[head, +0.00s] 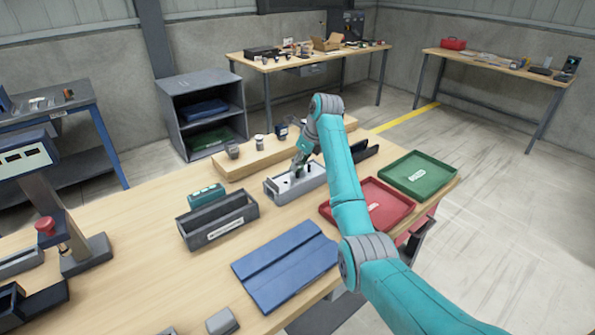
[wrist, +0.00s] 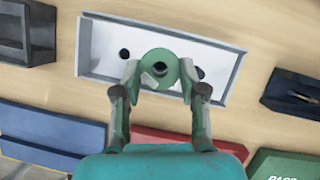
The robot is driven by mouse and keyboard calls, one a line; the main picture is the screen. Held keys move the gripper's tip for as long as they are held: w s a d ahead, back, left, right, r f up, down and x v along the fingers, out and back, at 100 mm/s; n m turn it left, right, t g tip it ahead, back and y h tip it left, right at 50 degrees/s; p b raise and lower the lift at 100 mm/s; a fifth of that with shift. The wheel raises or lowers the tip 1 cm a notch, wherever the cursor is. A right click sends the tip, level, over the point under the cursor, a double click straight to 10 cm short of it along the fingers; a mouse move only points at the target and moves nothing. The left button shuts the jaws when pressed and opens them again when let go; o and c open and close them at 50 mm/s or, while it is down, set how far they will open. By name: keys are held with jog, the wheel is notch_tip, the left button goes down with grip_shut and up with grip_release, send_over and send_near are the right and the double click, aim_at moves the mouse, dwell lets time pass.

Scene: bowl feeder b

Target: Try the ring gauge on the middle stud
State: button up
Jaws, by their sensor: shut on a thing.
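My gripper (wrist: 160,76) is shut on the green ring gauge (wrist: 174,61), one finger on each side of it. The ring is over the middle of a pale tray (wrist: 105,36) in the wrist view. A dark spot shows in the ring's hole; I cannot tell whether the middle stud is inside it or below it. Another dark stud (wrist: 124,54) shows left of the ring and one (wrist: 200,73) right of it, partly behind a finger. In the head view my gripper (head: 298,171) is low over the tray (head: 277,192); the ring is not clear there.
A dark grey bin (head: 215,232) stands left of the tray, with a teal item (head: 205,195) behind it. A red tray (head: 397,198) and a green tray (head: 420,172) lie right. A blue panel (head: 285,270) lies in front. A wooden riser (head: 245,160) with small parts is behind.

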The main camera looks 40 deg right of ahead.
jog(key=shift+r, duration=2.3)
